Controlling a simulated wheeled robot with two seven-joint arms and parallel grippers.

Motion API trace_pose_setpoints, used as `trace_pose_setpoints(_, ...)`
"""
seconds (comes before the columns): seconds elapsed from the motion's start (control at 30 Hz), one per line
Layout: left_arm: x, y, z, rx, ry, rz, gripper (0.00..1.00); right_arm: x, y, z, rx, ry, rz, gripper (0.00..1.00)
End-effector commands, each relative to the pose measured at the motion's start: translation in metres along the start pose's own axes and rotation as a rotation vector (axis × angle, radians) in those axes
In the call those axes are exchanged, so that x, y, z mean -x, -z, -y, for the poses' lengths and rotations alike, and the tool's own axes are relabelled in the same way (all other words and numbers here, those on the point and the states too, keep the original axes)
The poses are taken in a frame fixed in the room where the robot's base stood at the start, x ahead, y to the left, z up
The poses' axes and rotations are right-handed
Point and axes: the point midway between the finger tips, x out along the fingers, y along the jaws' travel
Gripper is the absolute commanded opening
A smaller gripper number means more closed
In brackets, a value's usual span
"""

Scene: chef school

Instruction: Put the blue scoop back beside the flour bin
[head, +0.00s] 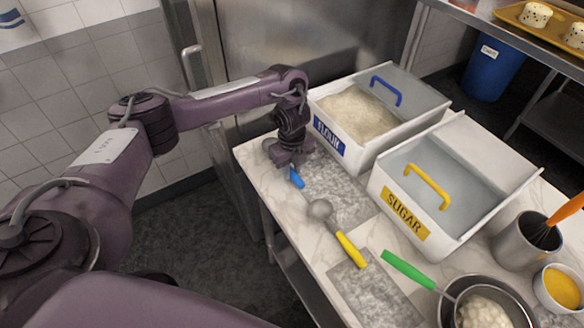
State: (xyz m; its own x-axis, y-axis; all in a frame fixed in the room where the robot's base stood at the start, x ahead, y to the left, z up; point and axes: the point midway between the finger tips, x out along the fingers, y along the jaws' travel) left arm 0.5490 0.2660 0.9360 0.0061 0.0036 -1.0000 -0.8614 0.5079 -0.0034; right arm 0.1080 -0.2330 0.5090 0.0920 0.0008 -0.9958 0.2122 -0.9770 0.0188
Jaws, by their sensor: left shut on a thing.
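The blue scoop (296,178) is at the left end of the marble counter, mostly hidden by my left gripper. Its blue handle end sticks out below the jaws, and a grey rounded part shows behind them. My left gripper (291,158) points down and is shut on the scoop, just left of the flour bin. I cannot tell whether the scoop touches the counter. The flour bin (336,155) is white with a blue FLOUR label, a blue-handled clear lid and flour inside. A grey mat (345,188) lies in front of it. My right gripper is not in view.
A yellow-handled scoop (349,250) lies near the grey mat before the sugar bin (448,238). A green-handled scoop (405,269) rests in a metal bowl (447,310). A steel pot (520,246) with an orange-handled whisk and a bowl of yellow contents (563,287) stand at right.

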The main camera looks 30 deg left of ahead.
Motion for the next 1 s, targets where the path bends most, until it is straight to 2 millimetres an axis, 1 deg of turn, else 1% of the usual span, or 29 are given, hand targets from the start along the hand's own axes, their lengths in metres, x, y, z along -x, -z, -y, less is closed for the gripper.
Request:
trace_pose_setpoints(0.03,-0.003,0.000,0.000,0.000,0.000,0.000,0.00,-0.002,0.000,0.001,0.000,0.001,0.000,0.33)
trace_pose_setpoints(0.07,-0.003,0.000,0.000,0.000,0.000,0.000,0.22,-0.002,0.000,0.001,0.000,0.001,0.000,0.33)
trace_pose_setpoints(0.2,-0.002,0.000,0.000,0.000,0.000,0.000,0.40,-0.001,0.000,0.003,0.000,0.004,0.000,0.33)
trace_pose_setpoints(0.23,-0.002,0.000,0.000,0.000,0.000,0.000,0.43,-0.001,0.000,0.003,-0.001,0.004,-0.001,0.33)
trace_pose_setpoints(0.47,-0.002,0.000,0.000,0.000,0.000,0.000,0.43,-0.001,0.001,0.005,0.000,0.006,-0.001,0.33)
trace_pose_setpoints(0.63,0.009,-0.001,0.001,-0.001,0.003,0.002,0.43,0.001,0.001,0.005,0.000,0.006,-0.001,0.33)
trace_pose_setpoints(0.73,0.026,-0.001,0.001,-0.002,0.004,0.003,0.43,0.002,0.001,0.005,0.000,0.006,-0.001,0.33)
trace_pose_setpoints(0.8,0.045,-0.002,0.002,-0.003,0.005,0.006,0.43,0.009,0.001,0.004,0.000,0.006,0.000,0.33)
trace_pose_setpoints(1.0,0.086,-0.002,0.001,-0.002,0.004,0.005,0.43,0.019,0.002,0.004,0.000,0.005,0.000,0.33)
